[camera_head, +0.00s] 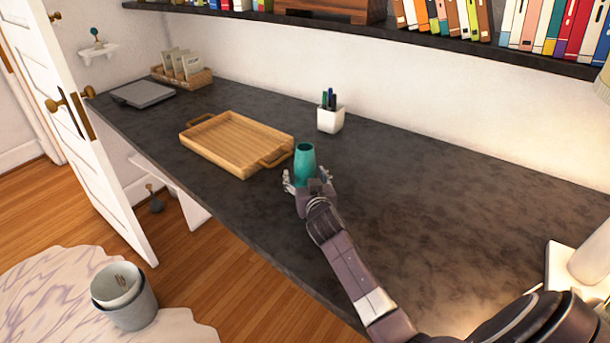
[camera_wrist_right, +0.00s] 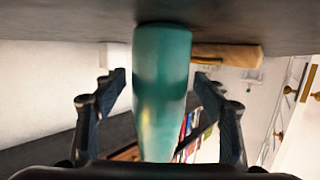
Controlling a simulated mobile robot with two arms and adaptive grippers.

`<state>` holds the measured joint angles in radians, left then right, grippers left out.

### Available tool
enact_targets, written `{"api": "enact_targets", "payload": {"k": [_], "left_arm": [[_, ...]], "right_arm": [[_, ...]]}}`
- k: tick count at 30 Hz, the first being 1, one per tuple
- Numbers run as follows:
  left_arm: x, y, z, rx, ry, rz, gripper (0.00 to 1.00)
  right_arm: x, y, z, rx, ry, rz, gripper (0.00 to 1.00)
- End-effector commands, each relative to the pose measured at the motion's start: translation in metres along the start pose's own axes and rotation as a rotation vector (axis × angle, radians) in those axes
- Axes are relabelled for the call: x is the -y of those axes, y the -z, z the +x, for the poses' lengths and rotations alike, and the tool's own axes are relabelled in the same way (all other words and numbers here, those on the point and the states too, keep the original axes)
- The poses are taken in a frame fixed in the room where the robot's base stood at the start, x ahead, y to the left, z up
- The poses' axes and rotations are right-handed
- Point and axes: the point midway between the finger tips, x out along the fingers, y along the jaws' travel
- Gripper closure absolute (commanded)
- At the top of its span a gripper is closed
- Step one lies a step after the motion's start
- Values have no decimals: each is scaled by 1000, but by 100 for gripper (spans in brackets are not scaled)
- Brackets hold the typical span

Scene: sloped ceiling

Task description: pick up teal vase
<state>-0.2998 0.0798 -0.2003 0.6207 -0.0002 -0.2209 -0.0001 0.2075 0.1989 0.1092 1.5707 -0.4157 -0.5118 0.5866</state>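The teal vase (camera_head: 304,158) stands upright on the dark desk, to the right of the wooden tray. My right gripper (camera_head: 307,176) is at the vase, with one finger on each side of it. In the right wrist view the vase (camera_wrist_right: 161,85) is between the spread fingers of the right gripper (camera_wrist_right: 160,88), with gaps visible on both sides. That view is turned over, with the desk surface at the top. The lower part of the vase is partly hidden by the gripper in the head view. My left gripper is not in view.
The wooden tray (camera_head: 236,143) with handles lies just left of the vase. A white pen cup (camera_head: 330,119) stands behind it. A grey laptop-like slab (camera_head: 143,94) and a basket (camera_head: 182,75) are at the far left. The desk's right side is largely clear. A book shelf (camera_head: 440,40) hangs above.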

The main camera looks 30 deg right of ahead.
Motion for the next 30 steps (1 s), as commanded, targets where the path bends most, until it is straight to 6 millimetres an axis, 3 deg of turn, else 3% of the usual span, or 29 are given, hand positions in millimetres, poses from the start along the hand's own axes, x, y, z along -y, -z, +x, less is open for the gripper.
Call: {"api": "enact_targets", "payload": {"k": [2, 13, 23, 30], "left_arm": [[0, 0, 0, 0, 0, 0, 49], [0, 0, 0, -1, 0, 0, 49], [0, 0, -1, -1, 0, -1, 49], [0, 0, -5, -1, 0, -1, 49]], "right_arm": [[0, 0, 0, 0, 0, 0, 45], [0, 0, 0, 0, 0, 0, 86], [0, 5, -1, -4, 0, 0, 87], [0, 35, -7, -9, 1, 1, 88]]}}
